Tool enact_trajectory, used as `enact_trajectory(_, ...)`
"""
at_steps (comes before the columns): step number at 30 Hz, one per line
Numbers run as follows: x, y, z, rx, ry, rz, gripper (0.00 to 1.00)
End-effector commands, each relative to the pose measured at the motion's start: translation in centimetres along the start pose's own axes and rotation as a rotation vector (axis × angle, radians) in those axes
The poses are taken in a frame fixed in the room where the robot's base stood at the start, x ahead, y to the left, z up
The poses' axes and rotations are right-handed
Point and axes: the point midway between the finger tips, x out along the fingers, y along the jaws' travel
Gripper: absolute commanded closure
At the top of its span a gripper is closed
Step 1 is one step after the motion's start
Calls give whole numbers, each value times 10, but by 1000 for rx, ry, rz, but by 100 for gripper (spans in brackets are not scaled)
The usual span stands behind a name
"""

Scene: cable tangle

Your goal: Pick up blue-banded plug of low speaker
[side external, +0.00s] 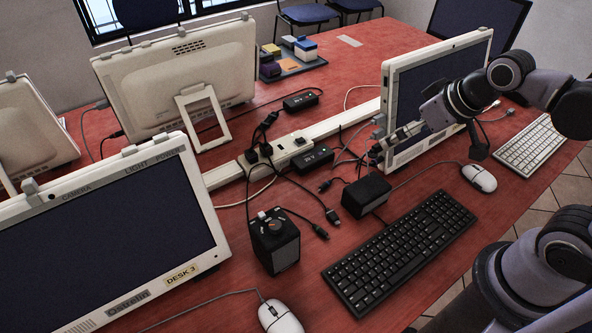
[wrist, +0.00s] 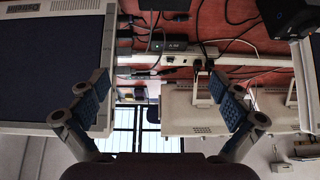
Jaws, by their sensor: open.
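I cannot make out a blue band on any plug. My gripper (side external: 390,141) is above the table behind the low speaker, in front of the right monitor. In the wrist view my gripper (wrist: 160,78) is open, its two blue-padded fingers wide apart with nothing held between them. The wrist picture is upside down, and cables and a black adapter (wrist: 172,46) show beyond the fingers.
A taller black speaker (side external: 275,241) stands left. The right monitor (side external: 430,90) is close beside my gripper. A white power strip (side external: 285,145) with black adapters (side external: 308,157) crosses the table. The keyboard (side external: 400,249) and a white mouse (side external: 479,178) lie in front.

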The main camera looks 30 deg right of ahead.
Motion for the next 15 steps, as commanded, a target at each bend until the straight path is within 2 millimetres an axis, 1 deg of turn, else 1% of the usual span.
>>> enact_trajectory(1, -1, 2, 6, 0, 19, 3, 0)
enact_trajectory(4, -1, 4, 11, -1, 45, 6, 0)
enact_trajectory(5, -1, 4, 12, -1, 50, 7, 3)
enact_trajectory(6, -1, 5, 14, -1, 55, 8, 14)
enact_trajectory(8, -2, 5, 14, -2, 59, 8, 32)
enact_trajectory(9, -2, 5, 14, -2, 61, 8, 43)
enact_trajectory(10, -2, 5, 14, -2, 61, 8, 52)
enact_trajectory(11, -2, 5, 14, -2, 61, 8, 58)
enact_trajectory(15, -2, 5, 14, -2, 60, 8, 58)
